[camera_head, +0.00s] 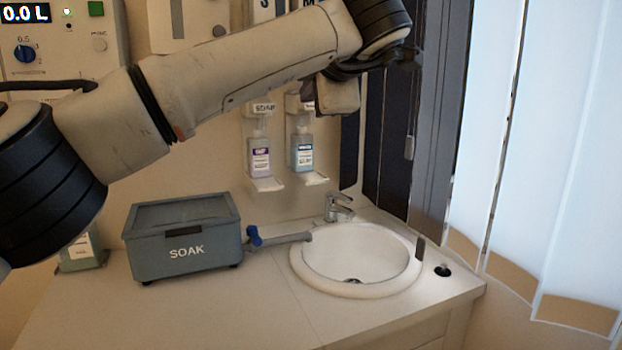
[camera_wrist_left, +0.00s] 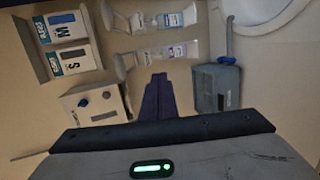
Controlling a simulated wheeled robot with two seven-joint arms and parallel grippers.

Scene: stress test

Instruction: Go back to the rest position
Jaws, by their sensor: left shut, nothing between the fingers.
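My left arm comes in from the left of the head view and reaches across in the air, above the counter and in front of the wall. My left gripper (camera_head: 407,58) is at its far end near the dark window frame, small and partly hidden by the wrist. In the left wrist view its dark fingers (camera_wrist_left: 157,98) are together, with nothing between them. The gripper touches nothing that I can see. My right gripper is in neither view.
A grey SOAK box (camera_head: 181,242) stands on the counter (camera_head: 240,315), left of a round white sink (camera_head: 385,252) with a tap (camera_head: 338,207). Two wall bottles, purple-labelled (camera_head: 259,157) and blue-labelled (camera_head: 302,153), hang below the arm. Window blinds (camera_head: 560,130) line the right side.

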